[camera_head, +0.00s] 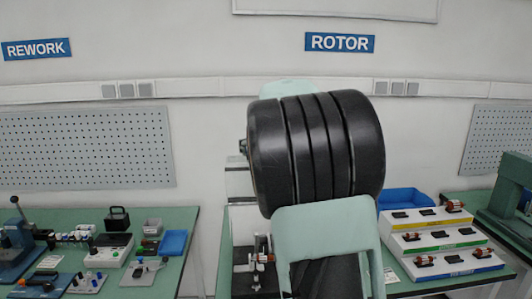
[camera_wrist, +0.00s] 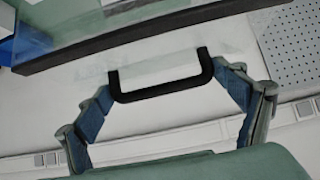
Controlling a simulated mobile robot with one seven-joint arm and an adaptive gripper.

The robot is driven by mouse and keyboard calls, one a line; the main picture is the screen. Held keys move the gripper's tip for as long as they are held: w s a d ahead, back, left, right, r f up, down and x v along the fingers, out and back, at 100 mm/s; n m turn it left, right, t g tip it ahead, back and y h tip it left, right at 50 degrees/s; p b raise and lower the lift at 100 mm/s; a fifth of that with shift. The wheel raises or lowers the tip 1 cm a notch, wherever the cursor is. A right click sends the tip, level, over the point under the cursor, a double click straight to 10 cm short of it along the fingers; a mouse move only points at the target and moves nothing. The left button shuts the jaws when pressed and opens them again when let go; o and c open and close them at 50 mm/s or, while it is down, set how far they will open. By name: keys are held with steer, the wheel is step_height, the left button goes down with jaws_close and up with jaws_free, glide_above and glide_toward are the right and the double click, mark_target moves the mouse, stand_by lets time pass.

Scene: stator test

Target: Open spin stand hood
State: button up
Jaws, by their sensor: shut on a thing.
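The spin stand hood's black U-shaped handle (camera_wrist: 160,92) shows in the middle of the wrist view. My gripper (camera_wrist: 167,80) is shut on it, with one blue-padded finger against each end. In the head view my arm covers most of the middle, so the hood, handle and gripper are hidden there.
A small rotor-like part (camera_head: 262,259) sits low beside my arm. The left bench (camera_head: 190,232) holds tools and a blue tray (camera_head: 173,243). At right stand a stepped parts rack (camera_head: 440,245), a blue bin (camera_head: 404,198) and a green machine (camera_head: 512,195).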

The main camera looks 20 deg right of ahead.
steer(key=shift+d, duration=0.15)
steer(key=o, duration=1.4)
steer(key=shift+r, duration=0.1)
steer(key=shift+s+r, duration=0.2)
steer(key=shift+s, duration=0.05)
steer(key=v, duration=1.1)
steer(key=shift+s, duration=0.2)
